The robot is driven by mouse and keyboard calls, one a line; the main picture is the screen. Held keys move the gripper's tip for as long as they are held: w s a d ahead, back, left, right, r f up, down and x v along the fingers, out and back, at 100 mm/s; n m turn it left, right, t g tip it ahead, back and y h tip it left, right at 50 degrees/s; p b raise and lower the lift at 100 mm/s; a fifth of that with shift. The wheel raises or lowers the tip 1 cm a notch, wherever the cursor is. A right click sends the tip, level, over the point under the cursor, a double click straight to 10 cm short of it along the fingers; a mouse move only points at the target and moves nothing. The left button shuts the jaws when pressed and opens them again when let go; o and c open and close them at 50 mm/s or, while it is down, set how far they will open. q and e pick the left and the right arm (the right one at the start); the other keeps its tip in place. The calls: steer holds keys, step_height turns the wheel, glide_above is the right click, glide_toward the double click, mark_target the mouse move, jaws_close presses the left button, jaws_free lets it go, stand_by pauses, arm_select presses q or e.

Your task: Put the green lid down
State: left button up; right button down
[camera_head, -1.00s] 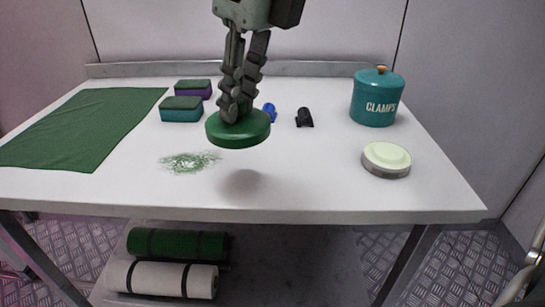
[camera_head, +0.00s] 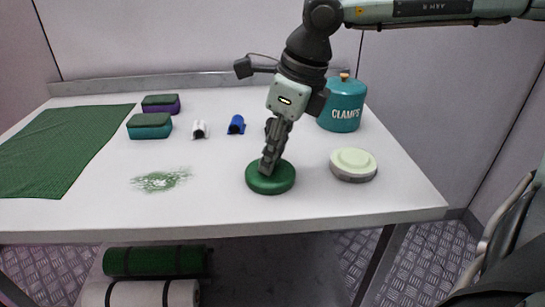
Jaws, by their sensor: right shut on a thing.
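The green lid (camera_head: 270,181) is a round dark green disc at the middle right of the white table (camera_head: 225,207). It looks level and seems to rest on the tabletop, or very close to it. My right gripper (camera_head: 270,168) comes down from above and is shut on the lid's top. The fingers hide part of the lid's upper side. My left gripper is not in view.
A pale green-topped tin (camera_head: 353,164) stands close right of the lid, with the teal CLAMPS canister (camera_head: 342,106) behind. White (camera_head: 199,130) and blue (camera_head: 236,125) clamps, two sponges (camera_head: 149,126), a green cloth (camera_head: 62,150) and green smears (camera_head: 160,180) lie left.

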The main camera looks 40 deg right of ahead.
steer(key=shift+f, duration=0.55)
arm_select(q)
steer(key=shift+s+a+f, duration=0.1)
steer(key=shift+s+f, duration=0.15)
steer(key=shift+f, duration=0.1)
arm_select(e)
steer(key=shift+f, duration=0.1)
steer(key=shift+f, duration=0.1)
steer(key=c, duration=1.7)
jaws_free()
steer(key=o, duration=0.3)
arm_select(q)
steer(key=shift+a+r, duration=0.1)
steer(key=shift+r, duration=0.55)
arm_select(e)
steer(key=shift+o, duration=0.2)
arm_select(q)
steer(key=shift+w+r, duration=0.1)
